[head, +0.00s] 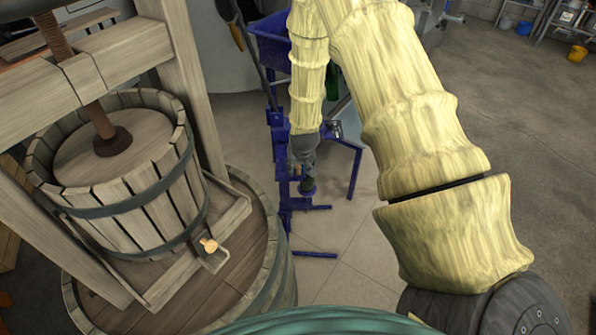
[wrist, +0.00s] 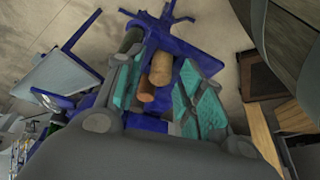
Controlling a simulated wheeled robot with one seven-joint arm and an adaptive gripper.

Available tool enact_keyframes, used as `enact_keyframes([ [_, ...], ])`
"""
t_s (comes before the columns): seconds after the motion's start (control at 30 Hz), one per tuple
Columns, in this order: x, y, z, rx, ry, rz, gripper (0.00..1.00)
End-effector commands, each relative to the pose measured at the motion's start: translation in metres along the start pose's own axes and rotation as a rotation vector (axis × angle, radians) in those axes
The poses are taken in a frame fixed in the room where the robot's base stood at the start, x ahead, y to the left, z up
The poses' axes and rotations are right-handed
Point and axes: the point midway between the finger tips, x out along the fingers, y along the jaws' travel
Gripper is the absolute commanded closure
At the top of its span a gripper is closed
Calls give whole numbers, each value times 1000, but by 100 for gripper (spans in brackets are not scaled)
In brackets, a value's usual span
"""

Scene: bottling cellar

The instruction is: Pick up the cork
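My gripper (head: 303,162) points down over the blue metal stand (head: 287,150) in the head view. In the wrist view its two fingers with teal pads stand apart, so my gripper (wrist: 160,85) is open. Between the fingers is a short tan-brown cork (wrist: 146,89), close to the left pad. I cannot tell whether it touches. A larger brown cylinder (wrist: 161,68) is just beyond it, and a dark olive cylinder (wrist: 132,39) is above to the left. The blue stand (wrist: 180,45) is behind them. The cork cannot be made out clearly in the head view.
A wooden basket press (head: 135,190) stands on a barrel (head: 270,265) at the left, with a small orange-tan peg (head: 208,245) at its spout. In the wrist view, a brown block (wrist: 261,75) is to the right. The floor (head: 500,130) at the right is mostly clear.

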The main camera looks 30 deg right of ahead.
Motion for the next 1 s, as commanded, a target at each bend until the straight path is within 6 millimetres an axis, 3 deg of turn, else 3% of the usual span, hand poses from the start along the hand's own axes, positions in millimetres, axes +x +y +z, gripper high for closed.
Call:
enact_keyframes([
  [0.2,0,0,0,0,0,0,87],
  [0.67,-3,0,-2,0,1,0,87],
  [1.0,-27,-1,-12,-1,3,0,87],
])
